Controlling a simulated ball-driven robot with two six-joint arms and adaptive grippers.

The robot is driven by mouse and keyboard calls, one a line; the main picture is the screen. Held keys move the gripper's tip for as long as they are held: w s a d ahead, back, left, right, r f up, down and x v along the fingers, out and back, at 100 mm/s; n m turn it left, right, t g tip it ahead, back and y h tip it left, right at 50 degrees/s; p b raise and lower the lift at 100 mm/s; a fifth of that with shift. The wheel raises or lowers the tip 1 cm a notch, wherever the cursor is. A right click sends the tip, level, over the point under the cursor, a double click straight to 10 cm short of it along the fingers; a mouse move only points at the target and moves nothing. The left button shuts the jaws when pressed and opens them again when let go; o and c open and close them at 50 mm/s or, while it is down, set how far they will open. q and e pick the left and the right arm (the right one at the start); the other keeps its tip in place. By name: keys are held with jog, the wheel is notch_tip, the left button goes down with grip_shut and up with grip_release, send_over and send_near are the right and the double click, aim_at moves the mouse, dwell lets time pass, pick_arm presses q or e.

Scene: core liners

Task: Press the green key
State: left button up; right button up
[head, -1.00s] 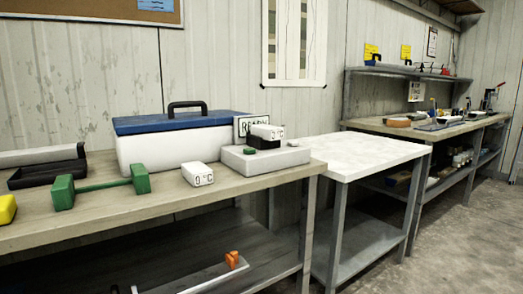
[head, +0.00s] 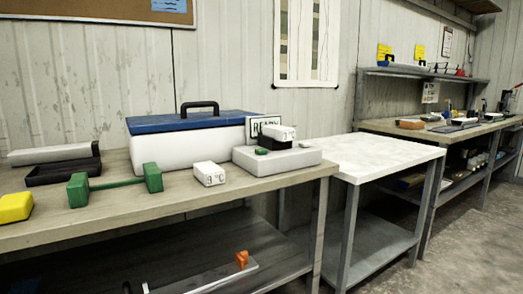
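The green key (head: 262,151) is a small dark green button on the left part of the top of a low light-grey box (head: 290,161). The box sits near the right end of the wooden bench. A white block with dark marks (head: 281,132) stands on the same box, just behind and right of the key. Behind it is a sign reading something like "READY" (head: 262,126), partly hidden. Neither of my grippers shows in the head view.
On the bench (head: 110,218) are a white "°C" block (head: 209,174), a green dumbbell-shaped piece (head: 116,184), a yellow block (head: 15,207), a black tray (head: 63,171) and a blue-lidded cooler (head: 190,142). A white-topped table (head: 385,152) stands to the right, mostly clear.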

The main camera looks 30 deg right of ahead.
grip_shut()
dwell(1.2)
